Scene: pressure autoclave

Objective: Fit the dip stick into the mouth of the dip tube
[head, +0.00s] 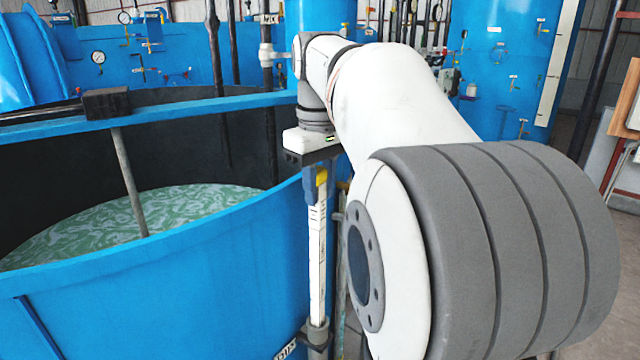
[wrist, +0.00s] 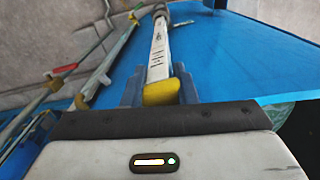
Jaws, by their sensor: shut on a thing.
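The dip stick (head: 317,250) is a long white strip with black marks and a yellow top. My gripper (head: 318,168) is shut on the yellow top and holds the stick hanging nearly upright beside the blue tank. In the wrist view the yellow top (wrist: 161,92) sits between the fingers, and the white stick (wrist: 160,50) runs away from them. The grey dip tube (head: 317,338) is at the stick's lower end in the head view. The stick's tip meets or overlaps the tube's mouth there; I cannot tell whether it is inside.
The open blue tank (head: 190,255) holds greenish liquid (head: 90,228) and stands left of the stick. A pipe (wrist: 110,65) runs beside the stick in the wrist view. Blue panels with gauges (head: 98,57) stand behind. My arm covers much of the right side.

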